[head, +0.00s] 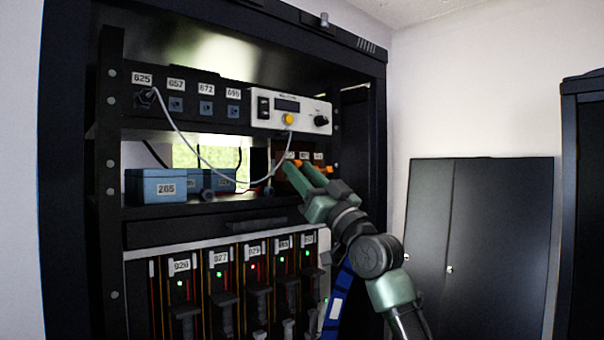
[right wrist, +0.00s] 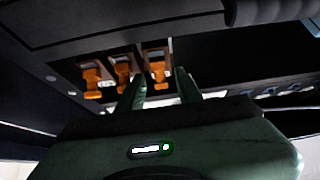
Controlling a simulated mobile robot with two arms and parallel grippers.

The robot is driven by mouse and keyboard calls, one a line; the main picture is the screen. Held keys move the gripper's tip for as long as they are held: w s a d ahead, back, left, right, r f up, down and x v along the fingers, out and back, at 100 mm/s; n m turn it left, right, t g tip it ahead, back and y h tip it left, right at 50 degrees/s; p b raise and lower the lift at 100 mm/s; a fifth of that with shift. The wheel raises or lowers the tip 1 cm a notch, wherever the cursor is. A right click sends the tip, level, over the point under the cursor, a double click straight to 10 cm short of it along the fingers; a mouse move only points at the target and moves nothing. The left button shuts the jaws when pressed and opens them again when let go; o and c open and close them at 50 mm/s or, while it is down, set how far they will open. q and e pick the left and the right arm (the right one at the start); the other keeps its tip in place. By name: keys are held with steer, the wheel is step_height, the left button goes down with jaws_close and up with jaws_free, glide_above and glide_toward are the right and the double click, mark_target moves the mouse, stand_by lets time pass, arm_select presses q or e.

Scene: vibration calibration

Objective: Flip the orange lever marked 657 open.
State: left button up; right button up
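A row of three orange levers shows in the right wrist view: a left one (right wrist: 92,80), a middle one (right wrist: 122,75) and a right one (right wrist: 157,68). Their labels are too small there to tell which is 657. In the head view, orange lever parts (head: 327,168) show under small white labels, largely hidden by my right gripper (head: 307,172). In the right wrist view my right gripper (right wrist: 160,84) is open, its two fingers apart below the right lever, which lines up with the gap. I cannot tell whether they touch it. My left gripper is not in view.
A socket panel (head: 204,107) and a white instrument (head: 262,125) with a yellow knob sit above. A looping grey cable (head: 203,160) hangs left of my gripper. Blue boxes (head: 142,187) stand on the shelf; several labelled modules (head: 252,262) with handles stand below.

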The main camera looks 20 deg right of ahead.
steer(key=b+v, duration=0.3)
steer(key=v, duration=0.4)
steer(key=shift+s+f+b, duration=0.2)
steer(key=shift+s+b, duration=0.15)
steer(key=shift+b, duration=0.05)
steer(key=shift+d, duration=0.1)
